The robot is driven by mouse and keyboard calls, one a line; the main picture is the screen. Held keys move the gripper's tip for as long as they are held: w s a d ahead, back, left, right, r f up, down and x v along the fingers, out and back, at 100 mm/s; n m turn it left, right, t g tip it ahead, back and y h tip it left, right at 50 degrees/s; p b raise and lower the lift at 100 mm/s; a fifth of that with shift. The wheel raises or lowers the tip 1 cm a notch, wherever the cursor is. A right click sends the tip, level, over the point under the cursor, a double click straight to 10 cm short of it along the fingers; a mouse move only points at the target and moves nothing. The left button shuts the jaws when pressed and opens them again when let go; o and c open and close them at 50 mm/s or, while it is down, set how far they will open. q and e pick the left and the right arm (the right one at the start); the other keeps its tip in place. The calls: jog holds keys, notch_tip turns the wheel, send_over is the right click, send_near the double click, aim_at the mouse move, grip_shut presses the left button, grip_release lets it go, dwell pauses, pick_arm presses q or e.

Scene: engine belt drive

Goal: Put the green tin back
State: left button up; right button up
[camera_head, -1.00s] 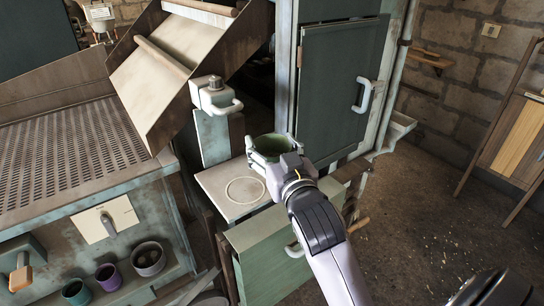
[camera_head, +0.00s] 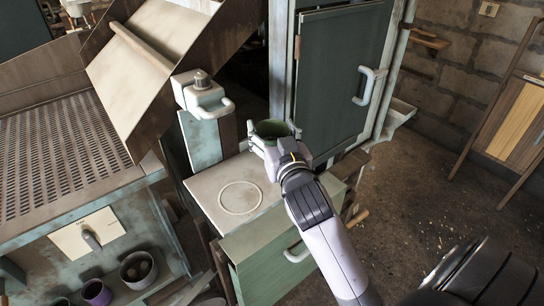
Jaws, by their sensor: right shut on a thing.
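The green tin (camera_head: 270,129) is an open-topped round tin, seen from above at the right rear of a small pale shelf. My right gripper (camera_head: 271,142) is shut around its side. The gripper hides the tin's lower part, so I cannot tell whether it touches the shelf. The pale shelf (camera_head: 212,188) bears a thin ring outline (camera_head: 240,197), which lies empty to the left of the tin. My left gripper is not in view.
A box with a white handle (camera_head: 203,95) stands on a post behind the shelf. A dark cabinet door (camera_head: 340,85) is shut at the right rear. A perforated sloping panel (camera_head: 60,150) fills the left. Several cups, one purple (camera_head: 97,292), stand low at left.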

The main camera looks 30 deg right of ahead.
aim_at(268, 133)
notch_tip(268, 133, down, 2)
jog(key=shift+f, duration=0.7)
notch_tip(268, 133, down, 4)
jog(key=shift+f, duration=0.1)
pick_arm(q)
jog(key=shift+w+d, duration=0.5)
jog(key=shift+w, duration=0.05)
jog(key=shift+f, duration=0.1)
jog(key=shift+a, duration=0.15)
pick_arm(e)
jog(key=o, duration=1.3)
jog(key=shift+f, duration=0.1)
